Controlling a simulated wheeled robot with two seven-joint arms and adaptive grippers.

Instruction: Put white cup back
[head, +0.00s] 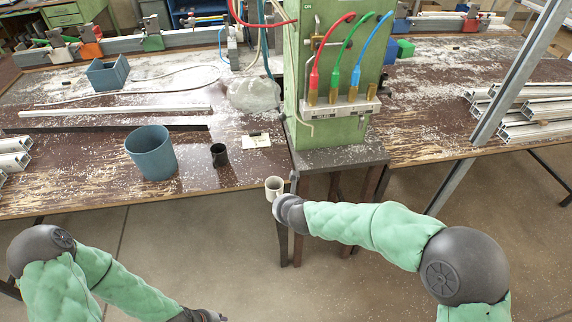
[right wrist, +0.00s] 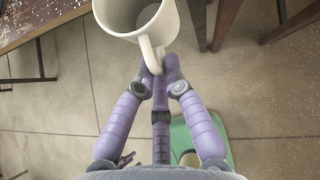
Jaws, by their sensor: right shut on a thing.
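The white cup (head: 274,184) is held in front of the bench edge, beside the green machine's stand. My right gripper (head: 279,199) is shut on it. In the right wrist view the white cup (right wrist: 182,22) fills the top, its open mouth partly in view, and the fingers of my right gripper (right wrist: 160,70) close on its handle. No support shows under the cup; floor lies beyond it. My left gripper (head: 208,316) is at the bottom edge, low and away from the bench, cut off by the frame, so its jaws cannot be judged.
On the worn bench top (head: 90,185) stand a black mug (head: 219,155) and a blue-grey bin (head: 151,153). A white card (head: 256,141) lies right of the mug. The green machine (head: 335,60) with colored hoses blocks the middle. Bare bench shows around the mug.

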